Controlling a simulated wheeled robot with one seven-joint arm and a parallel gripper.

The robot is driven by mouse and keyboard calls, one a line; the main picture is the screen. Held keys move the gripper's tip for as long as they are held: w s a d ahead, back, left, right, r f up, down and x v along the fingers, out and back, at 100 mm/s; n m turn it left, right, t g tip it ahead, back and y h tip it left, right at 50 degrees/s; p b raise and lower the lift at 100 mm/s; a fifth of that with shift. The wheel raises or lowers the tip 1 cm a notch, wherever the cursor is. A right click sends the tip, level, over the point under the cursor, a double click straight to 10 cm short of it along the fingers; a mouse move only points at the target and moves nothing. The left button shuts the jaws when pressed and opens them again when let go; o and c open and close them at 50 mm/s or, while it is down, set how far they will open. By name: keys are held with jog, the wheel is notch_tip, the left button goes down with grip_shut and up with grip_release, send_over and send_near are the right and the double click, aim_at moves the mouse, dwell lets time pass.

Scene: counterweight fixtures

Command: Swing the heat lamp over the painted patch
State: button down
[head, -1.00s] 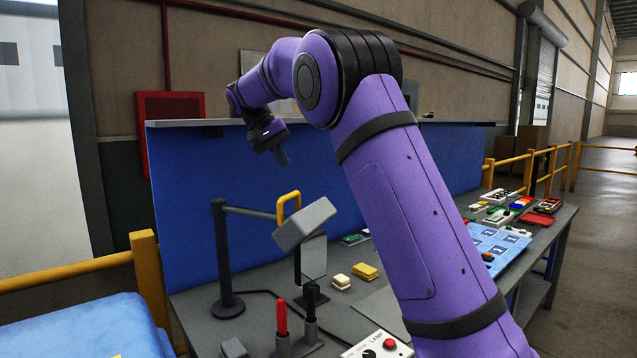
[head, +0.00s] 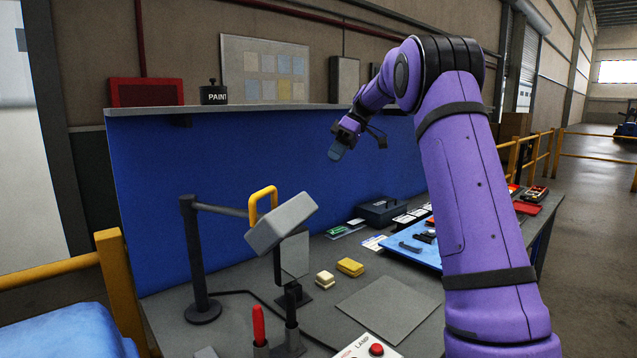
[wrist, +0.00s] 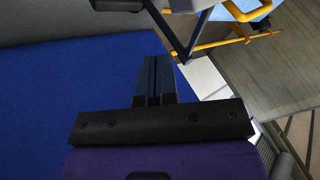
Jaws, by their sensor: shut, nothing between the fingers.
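The heat lamp has a grey box head (head: 280,222) with a yellow handle (head: 262,203). It hangs on a dark swing arm (head: 222,210) from a dark post (head: 196,255) at the left of the bench. A grey upright panel (head: 294,254) stands just behind and below the lamp head, partly hidden by it. I cannot tell whether it bears the painted patch. My gripper (head: 336,154) is in the air in front of the blue back wall, above and right of the lamp head, apart from it. In the wrist view its fingers (wrist: 153,78) are shut and empty.
A red-button lamp control box (head: 370,348) sits at the front edge. A red-handled tool (head: 258,325), yellow block (head: 350,267) and cream block (head: 325,279) stand nearby. A flat grey plate (head: 390,308) lies right. A paint can (head: 213,95) stands on the back shelf.

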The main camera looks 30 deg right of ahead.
jog(key=s+a+f, duration=0.2)
jog(key=a+f, duration=0.6)
jog(key=a, duration=0.1)
jog(key=shift+s+a+r, duration=0.1)
jog(key=shift+s+a, duration=0.05)
jog(key=shift+s, duration=0.05)
dwell(0.4)
